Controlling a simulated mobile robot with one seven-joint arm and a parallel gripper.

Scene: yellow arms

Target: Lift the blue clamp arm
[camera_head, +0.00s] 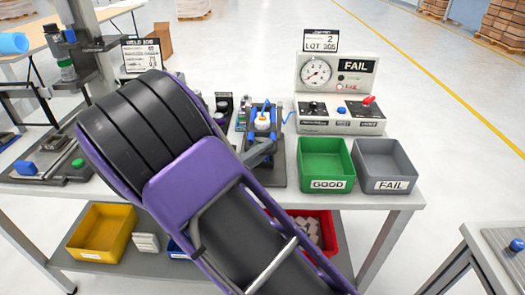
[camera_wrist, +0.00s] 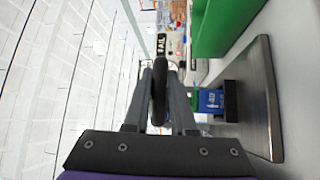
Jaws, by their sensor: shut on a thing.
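The clamp fixture (camera_head: 279,172) stands on the bench behind my arm in the head view, with blue clamp parts (camera_head: 271,112) around a white and yellow piece (camera_head: 262,121). My gripper (camera_head: 258,153) shows only in part at the fixture's front left; my purple and black arm hides the rest. In the wrist view my gripper (camera_wrist: 160,68) is shut on a dark upright bar (camera_wrist: 158,95) between its grey fingers. I cannot tell how the bar joins the blue clamp arm. A blue block (camera_wrist: 210,100) on a black base stands right of the fingers, apart from them.
A green GOOD bin (camera_head: 325,160) and a grey FAIL bin (camera_head: 389,164) stand right of the fixture. A gauge box (camera_head: 340,112) stands behind them. Left is another workstation (camera_head: 50,165). A yellow bin (camera_head: 101,228) and a red bin (camera_head: 328,232) sit on the lower shelf.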

